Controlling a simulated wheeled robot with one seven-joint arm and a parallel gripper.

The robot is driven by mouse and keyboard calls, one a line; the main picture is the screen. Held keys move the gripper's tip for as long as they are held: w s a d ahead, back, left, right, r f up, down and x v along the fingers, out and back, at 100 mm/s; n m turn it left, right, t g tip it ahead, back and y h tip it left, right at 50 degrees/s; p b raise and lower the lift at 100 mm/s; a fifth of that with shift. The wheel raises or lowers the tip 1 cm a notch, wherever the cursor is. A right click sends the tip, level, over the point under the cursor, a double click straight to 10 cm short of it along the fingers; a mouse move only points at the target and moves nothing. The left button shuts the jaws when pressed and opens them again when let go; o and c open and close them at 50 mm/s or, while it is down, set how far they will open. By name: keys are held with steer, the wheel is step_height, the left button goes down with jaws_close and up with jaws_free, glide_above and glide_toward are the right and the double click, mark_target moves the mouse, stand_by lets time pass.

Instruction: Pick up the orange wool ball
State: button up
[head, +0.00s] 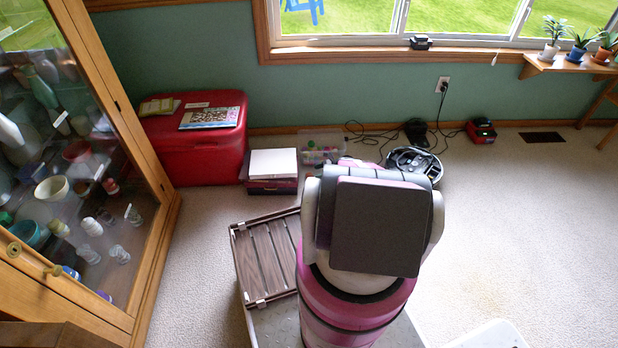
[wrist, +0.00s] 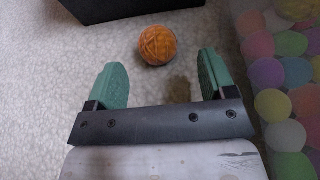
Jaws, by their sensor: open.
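The orange wool ball (wrist: 157,44) lies on the pale carpet in the wrist view, just ahead of my gripper (wrist: 162,63). The green fingers of my gripper are spread wide, with nothing between them. The ball sits beyond the fingertips, roughly centred between them and apart from both. In the head view my own arm blocks the spot, and neither the ball nor my gripper can be seen there.
A clear bin of coloured balls (wrist: 288,85) stands close to my right finger; it also shows in the head view (head: 322,143). A dark box (wrist: 100,8) lies beyond the ball. A red chest (head: 195,150) and slatted crate (head: 262,255) stand left. Carpet at right is open.

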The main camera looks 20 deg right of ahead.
steer(key=x, duration=0.5)
steer(key=shift+s+a+f, duration=0.1)
steer(key=shift+s, duration=0.15)
steer(key=c, duration=1)
